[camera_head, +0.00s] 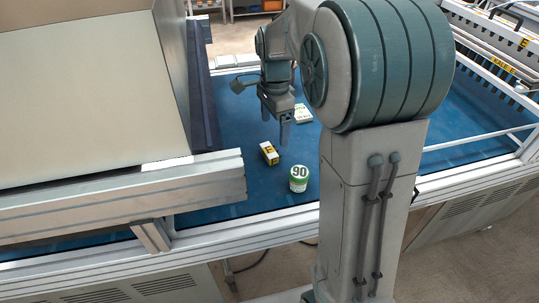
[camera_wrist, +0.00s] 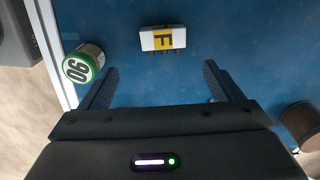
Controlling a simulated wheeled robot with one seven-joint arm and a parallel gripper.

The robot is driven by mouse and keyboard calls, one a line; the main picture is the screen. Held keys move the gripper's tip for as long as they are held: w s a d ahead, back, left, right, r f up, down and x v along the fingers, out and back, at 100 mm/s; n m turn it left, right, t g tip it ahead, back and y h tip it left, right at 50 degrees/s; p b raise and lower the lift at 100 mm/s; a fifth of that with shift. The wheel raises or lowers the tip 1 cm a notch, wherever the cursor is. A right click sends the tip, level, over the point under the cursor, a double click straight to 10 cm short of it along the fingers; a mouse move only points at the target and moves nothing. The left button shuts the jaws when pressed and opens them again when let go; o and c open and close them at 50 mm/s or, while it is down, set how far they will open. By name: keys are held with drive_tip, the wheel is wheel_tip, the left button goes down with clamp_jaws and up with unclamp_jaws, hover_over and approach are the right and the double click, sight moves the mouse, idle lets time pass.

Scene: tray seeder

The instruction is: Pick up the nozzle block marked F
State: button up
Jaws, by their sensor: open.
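The nozzle block marked F (camera_wrist: 162,38) is a small white block with a yellow band and a black letter F. In the wrist view it lies on the blue surface, ahead of the fingertips and roughly centred between them. In the head view the block (camera_head: 269,153) shows yellow, white and dark, just below my gripper (camera_head: 275,130). In the wrist view my gripper (camera_wrist: 160,72) is open and empty, its two dark fingers spread wide. The block is apart from both fingers.
A pale item (camera_head: 303,113) lies behind my gripper. A dark brown round thing (camera_wrist: 303,124) is at the wrist view's right. A metal rail (camera_head: 120,195) borders the blue surface.

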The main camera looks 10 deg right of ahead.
sight(271, 149)
drive_tip(key=f, duration=0.5)
drive_tip(key=f+b, duration=0.1)
drive_tip(key=f, duration=0.2)
drive_tip(key=shift+w+a, duration=0.25)
drive_tip(key=shift+a, duration=0.1)
drive_tip(key=shift+r, duration=0.1)
drive_tip(key=c, duration=1.1)
